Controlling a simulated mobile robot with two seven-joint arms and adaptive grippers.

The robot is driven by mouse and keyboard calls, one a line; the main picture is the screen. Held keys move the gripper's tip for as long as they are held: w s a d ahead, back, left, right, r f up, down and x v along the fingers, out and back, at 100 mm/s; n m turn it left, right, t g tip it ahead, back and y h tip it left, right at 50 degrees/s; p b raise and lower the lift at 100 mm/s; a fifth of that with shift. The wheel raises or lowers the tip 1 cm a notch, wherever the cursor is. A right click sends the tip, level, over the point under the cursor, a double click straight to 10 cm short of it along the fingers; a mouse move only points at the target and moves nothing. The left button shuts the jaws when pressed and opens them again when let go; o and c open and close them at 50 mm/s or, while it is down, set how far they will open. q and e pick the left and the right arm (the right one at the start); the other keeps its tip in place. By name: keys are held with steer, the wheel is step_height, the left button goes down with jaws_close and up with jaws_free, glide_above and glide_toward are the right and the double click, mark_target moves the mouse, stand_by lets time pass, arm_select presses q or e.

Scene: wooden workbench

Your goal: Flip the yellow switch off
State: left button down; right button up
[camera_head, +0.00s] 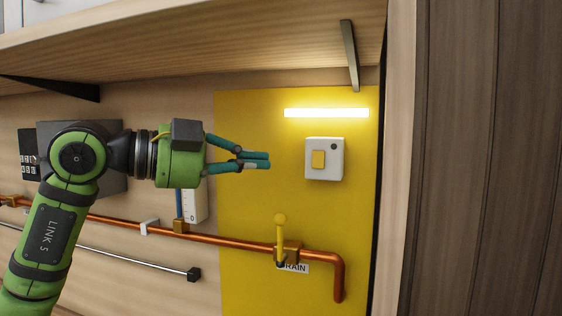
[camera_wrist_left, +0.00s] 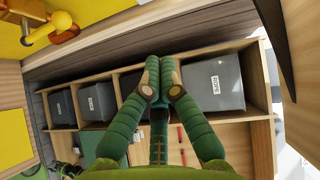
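The yellow switch (camera_head: 318,159) is a small rocker on a white box (camera_head: 338,170) fixed to a yellow wall panel (camera_head: 245,120). A small dark dot sits at the box's upper right. My left gripper (camera_head: 268,160) is level with the switch, a short way to its left in the head view, pointing right, and looks apart from it. Its green fingers are drawn together with nothing between them; the closed fingertips also show in the wrist view (camera_wrist_left: 159,78). The switch does not show in the wrist view. My right gripper is not in view.
A lit light bar (camera_head: 326,113) is above the switch. A copper pipe (camera_head: 225,241) with a yellow valve handle (camera_head: 281,235) runs below. A wooden shelf (camera_head: 200,45) with a bracket (camera_head: 349,55) overhangs. A wooden side wall (camera_head: 401,150) stands right. The wrist view shows grey bins (camera_wrist_left: 214,83).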

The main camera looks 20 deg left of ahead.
mark_target(318, 160)
arm_select(q)
steer(key=p+x, duration=0.2)
steer(key=x, duration=0.1)
steer(key=w+a+p+x, duration=0.1)
steer(key=x, duration=0.3)
steer(key=p+x, duration=0.2)
steer(key=x, duration=0.2)
steer(key=shift+w+p, duration=0.3)
steer(key=shift+w, duration=0.1)
steer(key=shift+w+a+f, duration=0.1)
steer(key=shift+w+f, duration=0.2)
steer(key=shift+w, duration=0.15)
